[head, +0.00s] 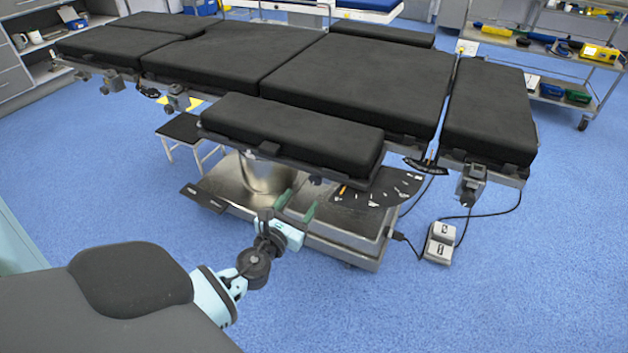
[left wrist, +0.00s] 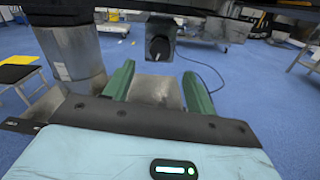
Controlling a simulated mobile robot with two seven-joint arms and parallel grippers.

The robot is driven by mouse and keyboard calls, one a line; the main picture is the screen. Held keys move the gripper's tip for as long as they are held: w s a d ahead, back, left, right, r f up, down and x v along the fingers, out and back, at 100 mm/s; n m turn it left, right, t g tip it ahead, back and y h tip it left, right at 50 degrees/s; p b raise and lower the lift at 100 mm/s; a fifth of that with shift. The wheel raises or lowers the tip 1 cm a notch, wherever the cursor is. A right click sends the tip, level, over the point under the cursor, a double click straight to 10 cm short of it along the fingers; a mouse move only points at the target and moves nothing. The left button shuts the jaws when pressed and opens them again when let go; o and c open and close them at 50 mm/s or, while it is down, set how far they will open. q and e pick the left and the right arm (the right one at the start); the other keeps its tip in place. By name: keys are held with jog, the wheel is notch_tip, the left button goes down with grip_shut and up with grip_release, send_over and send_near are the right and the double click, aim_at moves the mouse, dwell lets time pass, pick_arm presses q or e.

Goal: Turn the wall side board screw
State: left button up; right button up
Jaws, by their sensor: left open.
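My left gripper (head: 296,207) is in front of the operating table's metal base, below the padded side board (head: 290,136). Its two green fingers are apart with nothing between them; they also show in the left wrist view (left wrist: 159,88). In that view a grey bracket with a round black screw knob (left wrist: 160,48) hangs under the table, ahead of the fingers and apart from them. Another clamp with a dark knob (head: 468,193) hangs under the table's right end section. I cannot tell which knob is the wall side board screw. My right gripper is not in view.
The table base (head: 345,232) and steel column (left wrist: 72,50) stand close to the left gripper. A fan-shaped dark plate (head: 385,188) sticks out beside the base. A pedal (head: 440,243) with cables lies on the floor to the right. A small step stool (head: 180,127) stands left; blue floor is clear in front.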

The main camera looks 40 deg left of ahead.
aim_at(314, 182)
pick_arm(q)
jog(key=shift+b+x, duration=0.55)
jog(key=shift+x, duration=3.3)
jog(key=shift+c, duration=0.2)
jog(key=c, duration=1)
